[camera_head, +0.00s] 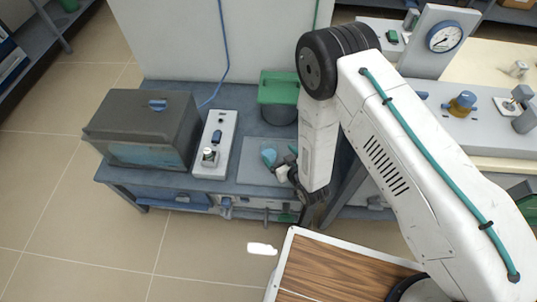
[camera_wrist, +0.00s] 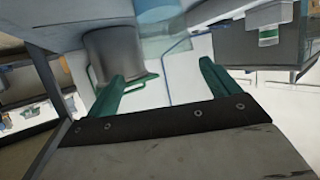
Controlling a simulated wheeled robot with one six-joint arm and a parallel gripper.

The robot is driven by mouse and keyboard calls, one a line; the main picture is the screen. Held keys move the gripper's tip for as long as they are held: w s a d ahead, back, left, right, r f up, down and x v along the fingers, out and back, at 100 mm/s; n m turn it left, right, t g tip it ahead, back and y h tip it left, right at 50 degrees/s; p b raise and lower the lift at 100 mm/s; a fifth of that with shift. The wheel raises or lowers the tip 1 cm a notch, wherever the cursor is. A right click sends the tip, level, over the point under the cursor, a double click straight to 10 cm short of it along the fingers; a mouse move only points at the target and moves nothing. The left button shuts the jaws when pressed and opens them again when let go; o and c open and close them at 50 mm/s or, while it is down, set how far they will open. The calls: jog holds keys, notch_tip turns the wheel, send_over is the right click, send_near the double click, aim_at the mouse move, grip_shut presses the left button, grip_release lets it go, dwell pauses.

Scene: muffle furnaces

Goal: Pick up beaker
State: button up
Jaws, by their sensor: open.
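A small light-blue object (camera_head: 268,156), probably the beaker, stands on a pale grey flat area of the bench in the head view. A light-blue rounded shape (camera_wrist: 156,10) at the top edge of the wrist view is probably the same object, partly cut off. My gripper (camera_head: 286,168) is just right of the light-blue object, close to it. Whether they touch cannot be told. In the wrist view my gripper (camera_wrist: 162,72) shows two green fingers wide apart with nothing held between them.
A dark furnace box (camera_head: 144,130) stands on the blue-grey bench (camera_head: 240,180) at left. A white device (camera_head: 213,143) stands between it and the light-blue object. A second bench with a dial gauge (camera_head: 444,37) is at right.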

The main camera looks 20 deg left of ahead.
aim_at(265, 143)
jog(key=x, duration=0.5)
jog(key=s+f+x, duration=0.1)
jog(key=x, duration=0.1)
jog(key=shift+w+a, duration=0.15)
jog(key=shift+a, duration=0.25)
jog(key=c, duration=1.4)
jog(key=shift+r, duration=0.5)
jog(key=v, duration=0.5)
jog(key=d+f+v, duration=0.1)
jog(key=v, duration=0.5)
jog(key=f+v, duration=0.1)
jog(key=v, duration=0.4)
jog(key=shift+d, duration=0.35)
